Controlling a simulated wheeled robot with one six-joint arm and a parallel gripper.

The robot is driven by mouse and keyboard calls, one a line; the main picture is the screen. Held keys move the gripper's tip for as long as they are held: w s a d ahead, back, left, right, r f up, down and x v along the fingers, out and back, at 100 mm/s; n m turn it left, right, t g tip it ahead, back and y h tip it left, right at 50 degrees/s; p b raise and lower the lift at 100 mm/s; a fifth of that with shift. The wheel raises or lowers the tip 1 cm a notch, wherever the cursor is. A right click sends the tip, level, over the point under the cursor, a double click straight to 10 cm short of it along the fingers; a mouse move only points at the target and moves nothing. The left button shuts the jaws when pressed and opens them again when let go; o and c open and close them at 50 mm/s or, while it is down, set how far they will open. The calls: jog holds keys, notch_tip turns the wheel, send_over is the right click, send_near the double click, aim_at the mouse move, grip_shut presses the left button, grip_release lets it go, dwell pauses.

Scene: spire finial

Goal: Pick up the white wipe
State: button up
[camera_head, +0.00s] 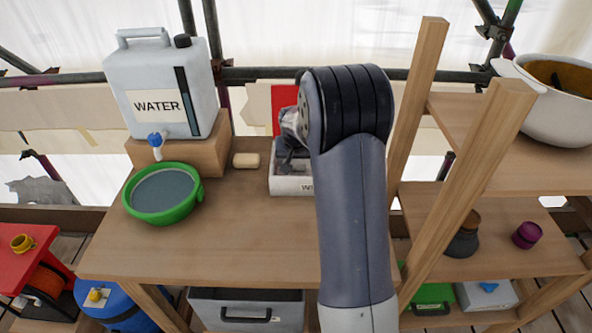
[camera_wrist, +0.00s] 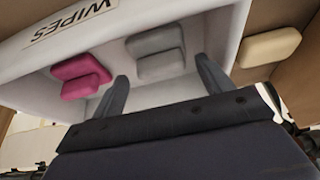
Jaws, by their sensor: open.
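A white box labelled WIPES (camera_wrist: 40,42) stands on the wooden bench; part of it also shows in the head view (camera_head: 285,186). In the wrist view it holds a folded pink wipe (camera_wrist: 82,76) and a folded grey wipe (camera_wrist: 157,53). I cannot make out a clearly white wipe; part of the box is hidden behind my gripper. My gripper (camera_wrist: 166,82) is open at the box, its two fingers apart and nothing held. The grey wipe shows beyond the gap between the fingertips, and the pink one lies left of them. Contact cannot be told.
A cream block (camera_head: 246,160) lies on the bench (camera_head: 230,240) just outside the box. A green basin (camera_head: 199,190) and a water canister (camera_head: 160,90) stand to the left. A wooden shelf (camera_head: 480,230) rises to the right. The bench front is clear.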

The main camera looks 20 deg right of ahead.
aim_at(296, 164)
jog(key=shift+x, duration=1.75)
jog(key=shift+a, duration=0.1)
jog(key=shift+c, duration=0.5)
jog(key=c, duration=0.6)
jog(key=shift+c, duration=0.2)
